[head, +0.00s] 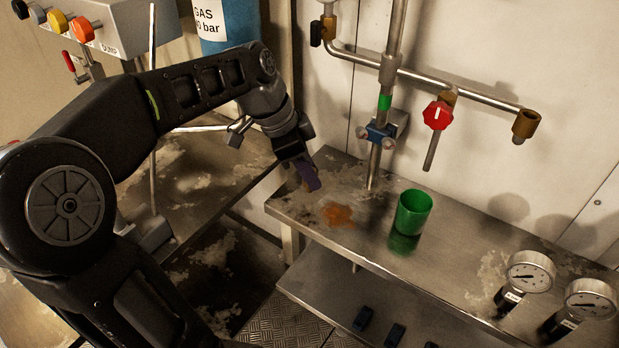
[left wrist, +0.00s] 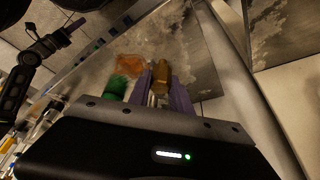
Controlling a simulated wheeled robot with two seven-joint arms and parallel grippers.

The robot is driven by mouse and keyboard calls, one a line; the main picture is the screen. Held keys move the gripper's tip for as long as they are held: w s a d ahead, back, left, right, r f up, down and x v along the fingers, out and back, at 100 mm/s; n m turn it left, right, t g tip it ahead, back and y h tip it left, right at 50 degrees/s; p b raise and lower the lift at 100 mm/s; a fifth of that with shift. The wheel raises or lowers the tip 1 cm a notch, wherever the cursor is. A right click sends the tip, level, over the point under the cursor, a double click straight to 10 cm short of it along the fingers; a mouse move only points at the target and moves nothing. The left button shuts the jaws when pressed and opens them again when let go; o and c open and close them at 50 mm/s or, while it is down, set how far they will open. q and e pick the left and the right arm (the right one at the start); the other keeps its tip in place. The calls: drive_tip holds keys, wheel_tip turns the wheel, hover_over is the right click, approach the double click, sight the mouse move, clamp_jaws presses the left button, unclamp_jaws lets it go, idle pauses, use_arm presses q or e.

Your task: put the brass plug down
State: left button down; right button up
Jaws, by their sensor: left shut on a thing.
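The brass plug (left wrist: 161,78) shows in the left wrist view between the purple fingers of my left gripper (left wrist: 164,90), which is shut on it. In the head view my left gripper (head: 308,178) hangs at the left end of the steel bench (head: 452,262), its purple fingers pointing down. I cannot make out the plug there. The gap between plug and bench is hard to judge. Another dark arm with a purple tip, which looks like my right gripper (left wrist: 66,30), shows at the upper left of the left wrist view; its jaws are too small to read.
A green cup (head: 413,212) stands on the bench, right of an orange stain (head: 338,214). Two gauges (head: 530,272) stand at the bench's right. A vertical pipe (head: 376,165) with a blue clamp rises behind the stain. A red-knobbed valve (head: 437,115) hangs above the cup. Bench between cup and gauges is clear.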

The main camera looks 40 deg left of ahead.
use_arm(q)
drive_tip(key=shift+f, duration=0.9)
drive_tip(key=shift+f, duration=0.2)
drive_tip(key=c, duration=1.2)
unclamp_jaws()
drive_tip(key=shift+r, duration=0.1)
drive_tip(key=shift+r, duration=0.25)
drive_tip(key=p+v, duration=0.1)
drive_tip(key=v, duration=1)
drive_tip(key=shift+s+a+r+p, duration=0.15)
drive_tip(key=shift+a+r+p, duration=0.05)
drive_tip(key=shift+r+p, duration=0.1)
